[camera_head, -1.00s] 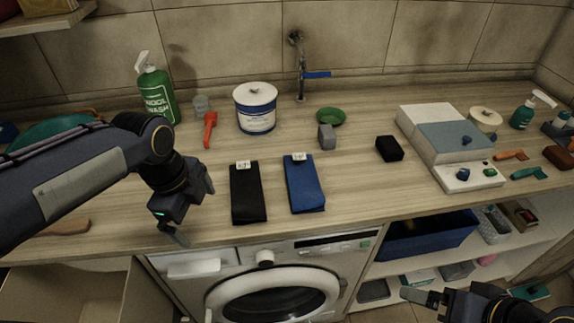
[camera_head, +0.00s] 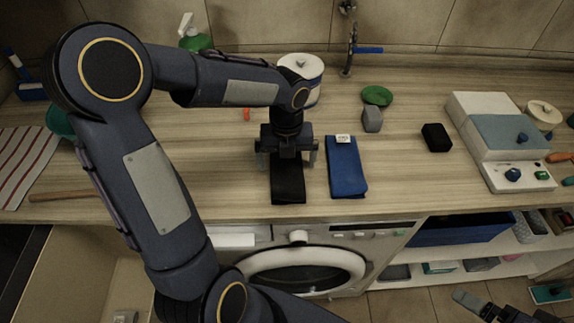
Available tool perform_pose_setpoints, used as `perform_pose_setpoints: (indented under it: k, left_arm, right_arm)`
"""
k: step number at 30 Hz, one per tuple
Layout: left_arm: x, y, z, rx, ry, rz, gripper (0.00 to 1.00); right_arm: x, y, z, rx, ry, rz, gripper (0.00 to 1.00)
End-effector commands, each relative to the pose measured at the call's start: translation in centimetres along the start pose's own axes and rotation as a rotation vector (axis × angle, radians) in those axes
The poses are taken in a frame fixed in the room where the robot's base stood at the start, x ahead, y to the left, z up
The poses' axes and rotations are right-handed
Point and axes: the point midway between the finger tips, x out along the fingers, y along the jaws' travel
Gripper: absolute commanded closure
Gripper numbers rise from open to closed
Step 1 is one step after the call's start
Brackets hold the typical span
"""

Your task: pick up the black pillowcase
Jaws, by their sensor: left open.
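The black pillowcase (camera_head: 288,189) is a folded dark strip lying on the wooden counter, its front end near the counter's front edge. My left gripper (camera_head: 287,165) is over its back part, pointing down, with its open fingers one on each side of the cloth. The back end and tag of the pillowcase are hidden under the gripper. I cannot tell whether the fingers touch the cloth. My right gripper (camera_head: 467,299) is low at the bottom right, away from the counter; its jaw state is unclear.
A blue folded cloth (camera_head: 346,168) with a white tag lies close to the right of the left gripper. A grey block (camera_head: 372,119), a green dish (camera_head: 377,95) and a black block (camera_head: 436,138) stand farther right. A white tub (camera_head: 301,70) is behind my arm.

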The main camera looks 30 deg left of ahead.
Motion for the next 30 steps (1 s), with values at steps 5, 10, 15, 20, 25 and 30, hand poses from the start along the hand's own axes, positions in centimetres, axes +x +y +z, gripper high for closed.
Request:
perform_pose_setpoints:
  k: [5,10,15,20,25,30]
  left_arm:
    - [0.99,0.01,-0.01,-0.001,-0.001,-0.001,0.00]
    - [0.97,0.01,-0.01,-0.001,-0.001,-0.001,0.01]
    - [0.95,0.01,-0.01,-0.001,-0.001,-0.001,0.24]
    - [0.94,0.01,-0.01,-0.001,-0.001,0.000,0.44]
    - [0.90,0.00,0.00,-0.001,-0.001,-0.001,0.55]
    - [0.81,0.00,0.01,-0.002,-0.002,-0.001,0.55]
  right_arm:
    - [0.01,0.01,0.01,0.000,0.000,0.000,0.04]
    - [0.01,0.01,0.01,0.000,0.000,0.000,0.04]
    - [0.02,0.01,0.01,0.000,0.000,0.000,0.04]
    - [0.01,0.01,0.01,0.000,0.000,0.000,0.04]
    - [0.00,0.00,0.00,0.000,0.000,0.000,0.04]
    - [0.00,0.00,0.00,0.000,0.000,0.000,0.04]
